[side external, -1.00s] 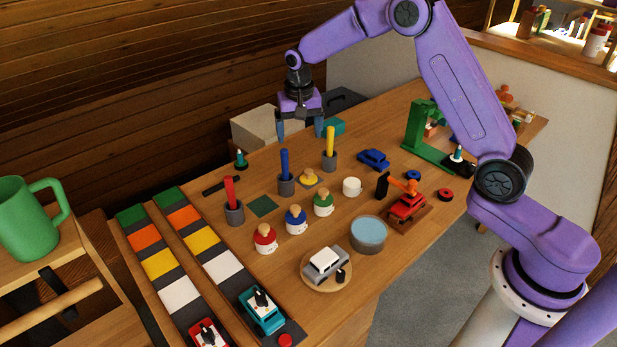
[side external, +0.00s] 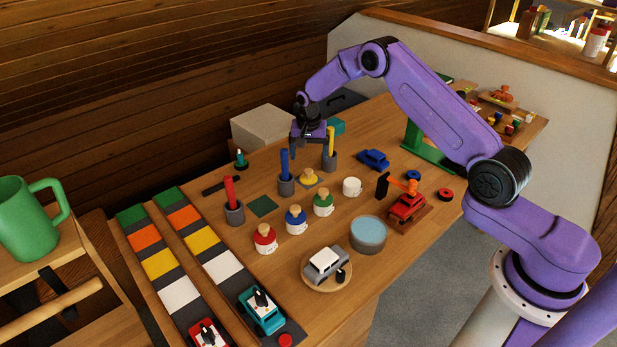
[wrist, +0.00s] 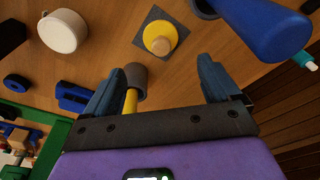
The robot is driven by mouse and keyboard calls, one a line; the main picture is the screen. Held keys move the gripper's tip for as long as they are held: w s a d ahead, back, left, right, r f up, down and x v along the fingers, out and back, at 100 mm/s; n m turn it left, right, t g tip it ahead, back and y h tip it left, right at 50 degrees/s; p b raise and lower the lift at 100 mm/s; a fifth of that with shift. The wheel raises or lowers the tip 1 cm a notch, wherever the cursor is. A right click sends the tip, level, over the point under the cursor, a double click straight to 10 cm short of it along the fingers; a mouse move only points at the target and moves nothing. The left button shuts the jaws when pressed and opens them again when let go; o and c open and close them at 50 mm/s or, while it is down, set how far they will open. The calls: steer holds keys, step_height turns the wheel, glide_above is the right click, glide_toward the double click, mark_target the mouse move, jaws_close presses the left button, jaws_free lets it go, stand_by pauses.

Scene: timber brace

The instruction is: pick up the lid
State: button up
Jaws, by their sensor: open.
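The yellow lid (side external: 308,178) with a round wooden knob lies on a small dark square on the table. In the wrist view the lid (wrist: 158,40) shows beyond the fingertips, near the middle between them. My gripper (side external: 310,150) is open and empty, above the table close to the lid. In the wrist view my gripper (wrist: 161,70) shows its two blue-grey fingers spread apart. A white lidless jar (side external: 352,187) stands to the right of the lid; it also shows at the upper left of the wrist view (wrist: 63,32).
A grey holder with a yellow stick (side external: 330,145) and one with a blue stick (side external: 285,170) stand close on either side. Red (side external: 264,240), blue (side external: 296,222) and green (side external: 323,204) lidded jars stand in front.

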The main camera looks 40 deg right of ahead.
mark_target(309, 171)
steer(key=shift+w+d+f, duration=0.1)
steer(key=shift+w+f, duration=0.05)
steer(key=shift+f, duration=1.2)
steer(key=shift+w+d+f, duration=0.1)
steer(key=shift+f, duration=1.2)
steer(key=shift+w+d+f, duration=0.1)
steer(key=shift+w+f, duration=0.05)
steer(key=shift+f, duration=1.2)
steer(key=shift+c, duration=0.4)
steer(key=c, duration=1)
